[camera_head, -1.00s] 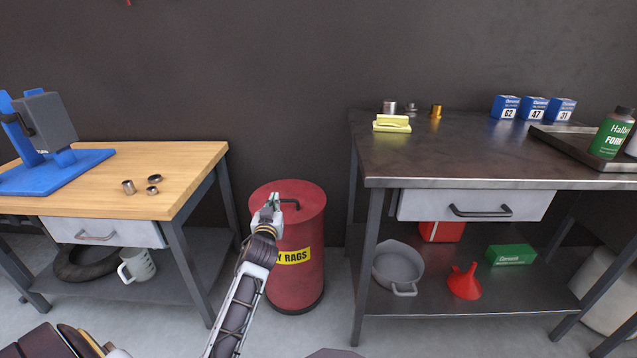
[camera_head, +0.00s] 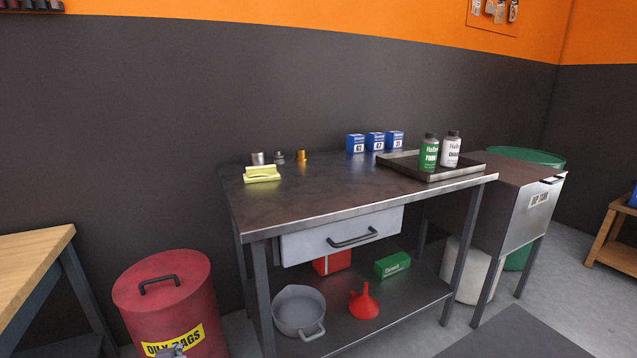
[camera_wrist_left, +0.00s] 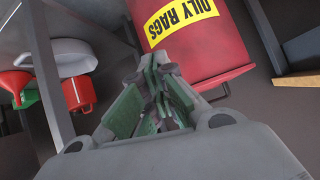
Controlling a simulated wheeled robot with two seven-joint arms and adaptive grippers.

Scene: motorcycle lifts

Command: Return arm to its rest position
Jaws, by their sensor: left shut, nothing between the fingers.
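My left gripper (camera_wrist_left: 158,85) is shut and empty in the left wrist view, with its green-padded fingers together. It points toward the red oily-rags can (camera_wrist_left: 195,45), in front of its side. In the head view only a small grey part of the left gripper (camera_head: 172,350) shows at the bottom edge, in front of the yellow label of the red can (camera_head: 165,285). The rest of my left arm is out of that view. My right gripper is not in view.
A wooden bench (camera_head: 30,262) stands left.

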